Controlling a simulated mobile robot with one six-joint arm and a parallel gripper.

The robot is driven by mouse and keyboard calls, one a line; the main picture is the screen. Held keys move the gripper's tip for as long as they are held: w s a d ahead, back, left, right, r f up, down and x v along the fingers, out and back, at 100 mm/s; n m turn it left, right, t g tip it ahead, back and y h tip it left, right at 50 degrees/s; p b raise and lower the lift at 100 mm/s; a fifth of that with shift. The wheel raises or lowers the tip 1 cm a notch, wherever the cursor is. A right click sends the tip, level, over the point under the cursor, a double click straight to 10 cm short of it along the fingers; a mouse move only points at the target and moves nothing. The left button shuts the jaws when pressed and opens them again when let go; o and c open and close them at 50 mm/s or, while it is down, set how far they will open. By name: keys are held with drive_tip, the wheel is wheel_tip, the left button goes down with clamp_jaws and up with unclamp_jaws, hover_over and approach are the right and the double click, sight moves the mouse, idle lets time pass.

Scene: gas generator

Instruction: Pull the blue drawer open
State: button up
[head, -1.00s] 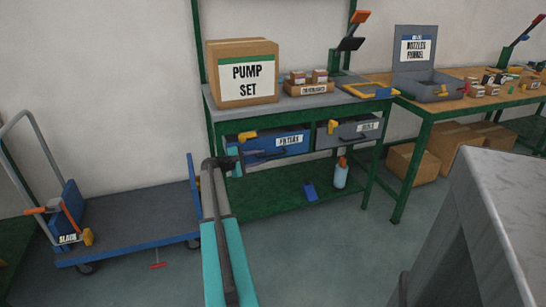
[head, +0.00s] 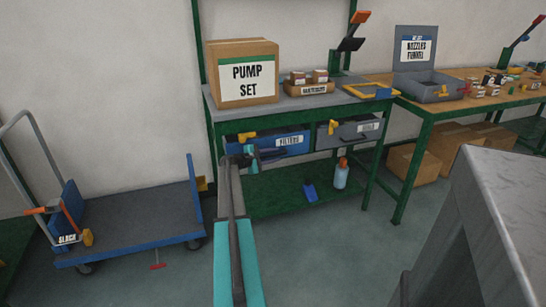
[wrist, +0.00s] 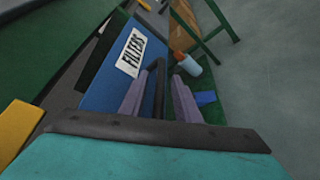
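The blue drawer (head: 267,142), labelled FILTERS, sits under the workbench top on the left, its front roughly in line with the frame. Its blue front also shows in the wrist view (wrist: 108,92). My gripper (head: 262,156) is at the drawer's front, near its dark handle. In the wrist view, the two greyish fingers of my gripper (wrist: 160,95) are apart, with the dark handle (wrist: 158,72) showing between them. I cannot tell whether either finger touches the handle.
A grey drawer (head: 350,133) is just to the right. The PUMP SET box (head: 243,80) stands on the bench. A spray bottle (head: 341,175) and blue scoop (head: 310,191) are on the lower shelf. A blue cart (head: 130,225) stands left; a grey cabinet (head: 490,220) is near right.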

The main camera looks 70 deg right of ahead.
clamp_jaws()
drive_tip(key=shift+a, duration=0.1)
drive_tip(key=s+a+b, duration=0.2)
drive_tip(key=s+a, duration=1.6)
drive_tip(key=a, duration=0.4)
idle(0.3)
unclamp_jaws()
drive_tip(key=shift+a, duration=0.1)
idle(0.3)
